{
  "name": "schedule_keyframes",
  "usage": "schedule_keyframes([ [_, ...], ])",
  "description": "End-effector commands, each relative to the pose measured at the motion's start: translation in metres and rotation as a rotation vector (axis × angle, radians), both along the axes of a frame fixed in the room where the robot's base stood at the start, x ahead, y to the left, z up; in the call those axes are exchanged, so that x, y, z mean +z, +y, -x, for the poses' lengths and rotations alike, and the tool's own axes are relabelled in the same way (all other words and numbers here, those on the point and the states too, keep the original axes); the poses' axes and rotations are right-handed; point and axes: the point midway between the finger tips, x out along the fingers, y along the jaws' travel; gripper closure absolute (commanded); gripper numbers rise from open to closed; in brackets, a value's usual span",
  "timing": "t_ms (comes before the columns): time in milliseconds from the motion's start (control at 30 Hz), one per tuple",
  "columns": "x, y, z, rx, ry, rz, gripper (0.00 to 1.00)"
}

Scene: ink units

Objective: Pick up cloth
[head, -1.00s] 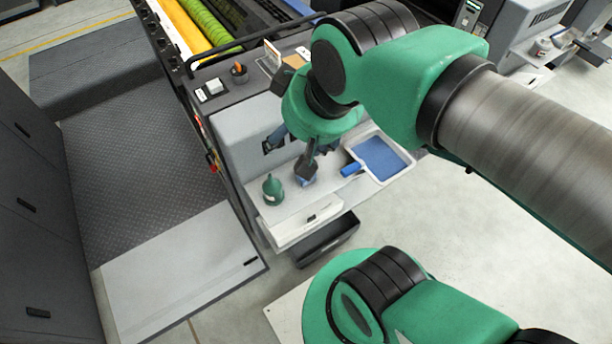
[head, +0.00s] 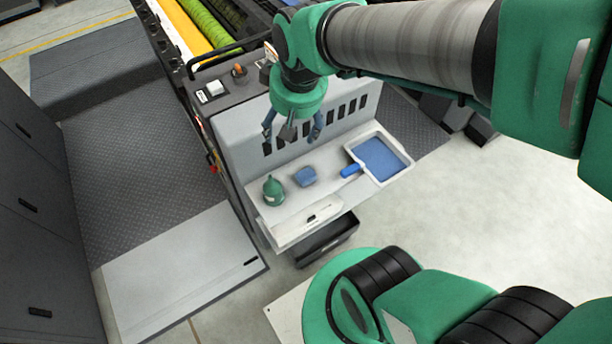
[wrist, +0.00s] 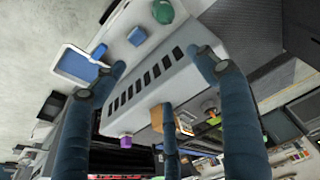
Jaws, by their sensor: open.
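The blue cloth (head: 305,176), a small folded-looking piece, lies on the white shelf (head: 333,198) between a green bottle and a blue tray. It also shows near the top of the wrist view (wrist: 138,36). My gripper (head: 292,134) hangs above and behind the cloth, in front of the grey slotted panel, apart from the cloth. Its dark blue fingers are spread and empty. They also show in the wrist view (wrist: 157,72), with the slotted panel between them.
The green bottle (head: 273,190) stands left of the cloth. The white tray (head: 402,164) with blue inside is on the right, a blue-handled tool (head: 350,171) at its left edge. An open dark drawer (head: 328,238) sits below the shelf. The slotted grey panel (head: 240,150) rises behind.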

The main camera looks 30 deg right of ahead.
Motion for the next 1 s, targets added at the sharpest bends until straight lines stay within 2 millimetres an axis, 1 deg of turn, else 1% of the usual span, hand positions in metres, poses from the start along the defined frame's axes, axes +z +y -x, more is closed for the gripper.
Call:
schedule_keyframes([
  [33,-0.013,-0.006,-0.009,-0.003,0.028,0.0,0.27],
  [100,-0.031,-0.014,-0.019,-0.004,0.058,0.0,0.27],
  [267,-0.074,-0.032,-0.04,-0.004,0.124,-0.002,0.27],
  [300,-0.086,-0.036,-0.044,-0.005,0.142,-0.003,0.27],
  [367,-0.104,-0.043,-0.049,-0.004,0.167,-0.006,0.27],
  [500,-0.147,-0.058,-0.059,-0.004,0.222,-0.013,0.27],
  [633,-0.182,-0.07,-0.061,-0.002,0.264,-0.022,0.27],
  [700,-0.196,-0.074,-0.062,-0.002,0.279,-0.025,0.27],
  [800,-0.21,-0.078,-0.061,-0.001,0.295,-0.028,0.27],
  [900,-0.217,-0.08,-0.061,0.0,0.301,-0.03,0.27],
  [1000,-0.218,-0.08,-0.061,0.001,0.302,-0.03,0.27],
])
